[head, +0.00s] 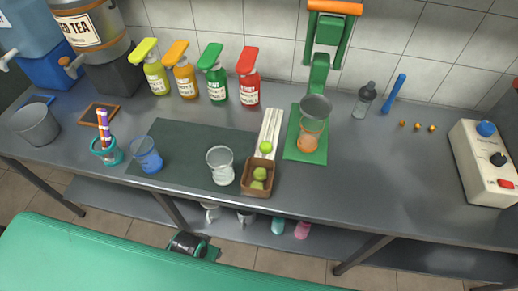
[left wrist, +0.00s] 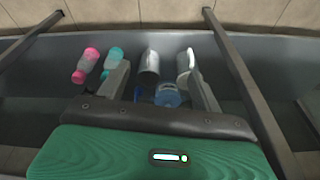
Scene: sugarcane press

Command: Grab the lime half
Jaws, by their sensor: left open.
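A small bright green lime piece (head: 265,147) lies at the lower end of a white slatted board, just behind a brown box (head: 257,191). Green limes (head: 260,174) sit in that box; I cannot tell which of the pieces are halves. My left gripper (head: 188,244) is low in front of the counter, below its front edge and well to the left of the limes. In the left wrist view its two fingers (left wrist: 160,88) are spread with nothing held between them, facing the lower shelf. No lime shows in the left wrist view. My right gripper is in neither view.
A clear glass (head: 221,166) stands left of the box. The green press (head: 319,75) with a cup stands to its right. The counter's front edge (head: 330,228) lies above the gripper. The lower shelf holds several cups, including a pink one (left wrist: 84,66).

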